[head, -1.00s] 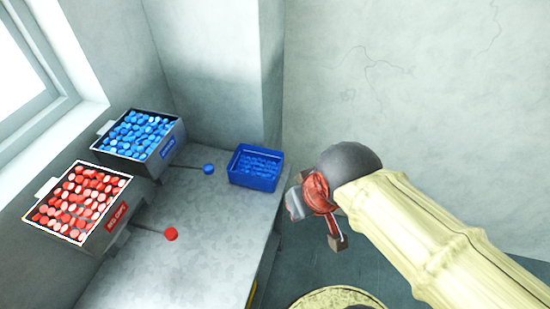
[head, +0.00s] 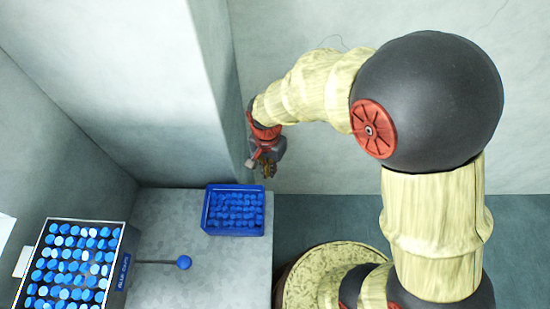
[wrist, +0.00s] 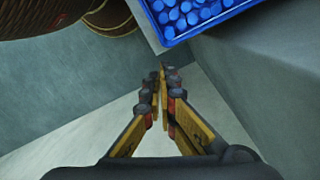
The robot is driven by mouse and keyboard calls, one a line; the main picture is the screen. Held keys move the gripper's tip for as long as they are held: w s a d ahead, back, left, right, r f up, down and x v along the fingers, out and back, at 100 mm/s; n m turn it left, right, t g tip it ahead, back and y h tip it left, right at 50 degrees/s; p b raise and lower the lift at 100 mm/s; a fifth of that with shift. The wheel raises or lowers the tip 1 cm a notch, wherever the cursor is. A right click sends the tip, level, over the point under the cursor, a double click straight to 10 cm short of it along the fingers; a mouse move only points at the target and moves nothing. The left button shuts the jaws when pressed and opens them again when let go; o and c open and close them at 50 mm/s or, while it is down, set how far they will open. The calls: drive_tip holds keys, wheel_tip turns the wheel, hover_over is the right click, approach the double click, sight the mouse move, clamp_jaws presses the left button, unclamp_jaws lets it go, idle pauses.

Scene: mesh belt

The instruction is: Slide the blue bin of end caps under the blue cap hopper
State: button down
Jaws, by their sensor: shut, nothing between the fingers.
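The blue bin of end caps (head: 236,232) sits upright on the grey counter, near its right edge and close to the wall corner. Its near wall also shows at the top of the wrist view (wrist: 208,24).
A lever with a blue ball knob (head: 184,263) sticks out from the hopper over the counter (head: 165,215). A wall pillar (head: 160,90) stands behind the counter, close to my gripper. Open floor (head: 330,215) lies right of the counter.

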drive_tip(key=a+f+m+b, duration=0.2)
drive_tip(key=a+f+m, duration=0.1)
drive_tip(key=f, duration=0.6)
drive_tip(key=shift+s+f+t, duration=0.15)
drive_tip(key=shift+f+t, duration=0.05)
drive_tip(key=shift+t, duration=0.1)
drive_tip(key=shift+s+a, duration=0.1)
drive_tip(key=shift+a, duration=0.1)
idle(0.3)
drive_tip(key=s+a, duration=0.6)
drive_tip(key=s+a+p, duration=0.1)
drive_tip(key=s+a, duration=0.5)
drive_tip(key=a, duration=0.1)
drive_tip(key=s+a+p, duration=0.1)
drive_tip(key=s+a, duration=0.5)
drive_tip(key=a, duration=0.1)
drive_tip(key=shift+s+a, duration=0.15)
drive_tip(key=shift+s, duration=0.1)
